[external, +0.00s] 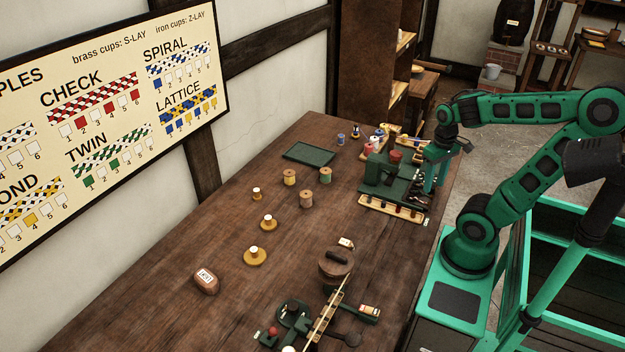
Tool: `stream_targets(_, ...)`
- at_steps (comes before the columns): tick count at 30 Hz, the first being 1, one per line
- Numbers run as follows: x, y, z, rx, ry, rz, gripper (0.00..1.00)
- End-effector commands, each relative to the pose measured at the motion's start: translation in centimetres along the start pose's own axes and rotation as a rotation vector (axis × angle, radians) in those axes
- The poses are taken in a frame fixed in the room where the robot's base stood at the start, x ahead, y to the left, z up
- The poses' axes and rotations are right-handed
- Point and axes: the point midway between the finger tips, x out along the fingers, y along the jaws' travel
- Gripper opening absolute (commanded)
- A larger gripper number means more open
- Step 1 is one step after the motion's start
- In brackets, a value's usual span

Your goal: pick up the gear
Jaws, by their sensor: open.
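I cannot make out teeth on anything, so which thing is the gear is not certain. Three brass-yellow discs with pale tops stand in a row on the bench: a small one (257,195), a middle one (268,223) and a large one (255,257). They are likely gears. My gripper (431,190) points down at the right edge of the bench, beside a green machine (378,172). It is open, far to the right of the discs. Its fingertips are small and partly lost against the machine, and I see nothing held.
A labelled brown block (205,281) lies at the left. A round lidded wooden thing (336,264) and another green device (292,312) are nearer. The bench's left-middle is mostly clear.

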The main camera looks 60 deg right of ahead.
Motion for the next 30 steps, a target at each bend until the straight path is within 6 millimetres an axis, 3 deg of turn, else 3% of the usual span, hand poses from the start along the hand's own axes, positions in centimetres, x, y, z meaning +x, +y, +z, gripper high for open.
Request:
stream_targets(5,0.0,0.0,0.0,0.0,0.0,0.0,0.41)
stream_targets(8,0.0,0.0,0.0,0.0,0.0,0.0,0.62)
stream_targets(16,0.0,0.0,-0.1,-0.002,0.0,0.0,0.62)
stream_targets(19,-0.9,0.1,0.2,-0.033,0.017,-0.007,0.62)
stream_targets(23,-2.0,-1.9,-3.0,-0.161,0.028,-0.005,0.62)
stream_targets(30,-3.9,-9.6,-11.6,-0.55,0.064,-0.024,0.62)
